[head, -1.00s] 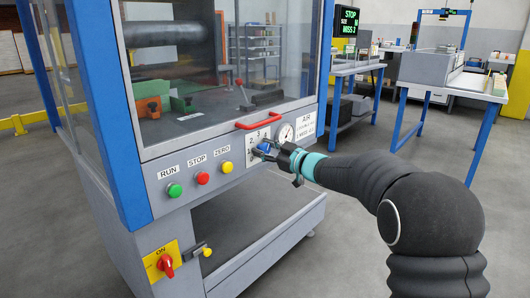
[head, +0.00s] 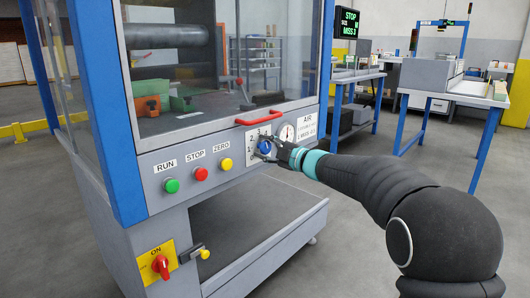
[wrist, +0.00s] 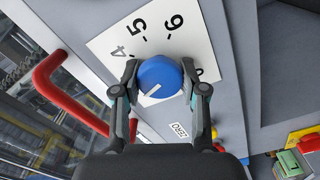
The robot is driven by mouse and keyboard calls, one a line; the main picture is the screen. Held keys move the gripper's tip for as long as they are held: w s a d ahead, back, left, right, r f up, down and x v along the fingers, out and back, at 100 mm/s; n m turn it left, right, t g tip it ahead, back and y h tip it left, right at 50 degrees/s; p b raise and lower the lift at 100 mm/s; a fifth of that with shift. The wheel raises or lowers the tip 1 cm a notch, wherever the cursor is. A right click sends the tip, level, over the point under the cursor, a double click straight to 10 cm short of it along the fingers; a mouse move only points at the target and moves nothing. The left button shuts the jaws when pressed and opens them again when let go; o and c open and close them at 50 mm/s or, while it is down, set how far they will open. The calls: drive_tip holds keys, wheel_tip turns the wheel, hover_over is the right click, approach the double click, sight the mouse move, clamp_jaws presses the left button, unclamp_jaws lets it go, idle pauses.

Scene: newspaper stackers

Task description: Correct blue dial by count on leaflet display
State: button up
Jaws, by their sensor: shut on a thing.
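The blue dial (wrist: 158,72) sits on a white numbered plate (wrist: 112,38) on the machine's front panel. In the wrist view the plate shows 4, 5 and 6, with other marks partly hidden. A pale pointer line on the dial points to the lower left in that view. My gripper (wrist: 160,80) is shut on the dial, one finger on each side. In the head view my gripper (head: 274,150) covers part of the dial (head: 265,147). The display (head: 347,22) at the back reads STOP and MISS with a digit; its middle line is too small to read surely.
A red handle (head: 259,117) lies just above the dial, and a pressure gauge (head: 286,132) is right of it. Green RUN (head: 171,186), red STOP (head: 201,174) and yellow ZERO (head: 226,164) buttons line the panel to the left. A red switch (head: 160,265) is below.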

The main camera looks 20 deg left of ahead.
drive_tip(key=shift+n, duration=0.3)
idle(0.4)
drive_tip(key=o, duration=1.1)
drive_tip(key=v, duration=1.2)
drive_tip(key=shift+s, duration=0.1)
drive_tip(key=shift+f, duration=0.1)
